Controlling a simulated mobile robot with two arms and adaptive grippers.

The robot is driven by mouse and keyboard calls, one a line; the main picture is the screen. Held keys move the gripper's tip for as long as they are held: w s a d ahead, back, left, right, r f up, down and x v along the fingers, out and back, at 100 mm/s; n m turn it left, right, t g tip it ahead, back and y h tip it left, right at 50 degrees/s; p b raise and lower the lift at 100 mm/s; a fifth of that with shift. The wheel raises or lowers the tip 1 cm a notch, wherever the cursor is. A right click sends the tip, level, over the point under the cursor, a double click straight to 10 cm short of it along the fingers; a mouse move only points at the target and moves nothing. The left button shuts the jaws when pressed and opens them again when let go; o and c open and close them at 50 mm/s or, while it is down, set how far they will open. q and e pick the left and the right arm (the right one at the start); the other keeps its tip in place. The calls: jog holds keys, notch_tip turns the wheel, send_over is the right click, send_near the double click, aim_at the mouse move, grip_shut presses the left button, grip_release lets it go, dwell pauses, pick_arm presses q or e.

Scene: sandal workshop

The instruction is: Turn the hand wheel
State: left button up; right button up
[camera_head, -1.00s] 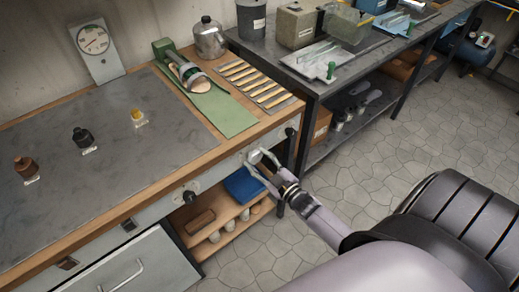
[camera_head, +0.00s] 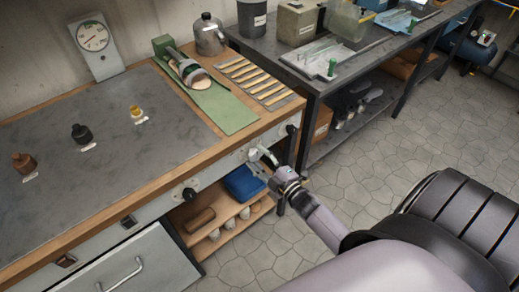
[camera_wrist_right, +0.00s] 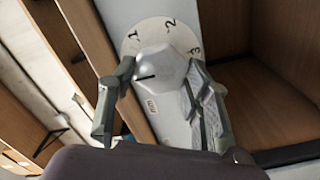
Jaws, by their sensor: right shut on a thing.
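A pale, faceted hand wheel (camera_wrist_right: 165,72) with a short black mark sits on a round white dial (camera_wrist_right: 150,35) numbered 1, 2 and 3. It is on the front panel of the workbench, near the right corner. My right gripper (camera_wrist_right: 158,72) is shut on the hand wheel, one finger on each side. In the head view my right gripper (camera_head: 264,162) reaches it from the lower right and hides part of it. The black mark points toward the left finger in the right wrist view. My left gripper is not in view.
A black knob (camera_head: 189,194) and a dark knob (camera_head: 291,130) are on the same bench front. A gauge (camera_head: 93,40) stands at the back. A shelf with a blue item (camera_head: 243,184) lies below. Open floor (camera_head: 360,185) is to the right.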

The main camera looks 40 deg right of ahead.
jog(key=shift+f, duration=0.1)
jog(key=o, duration=1.1)
jog(key=shift+o, duration=0.2)
jog(key=s+d, duration=0.1)
jog(key=s, duration=1.1)
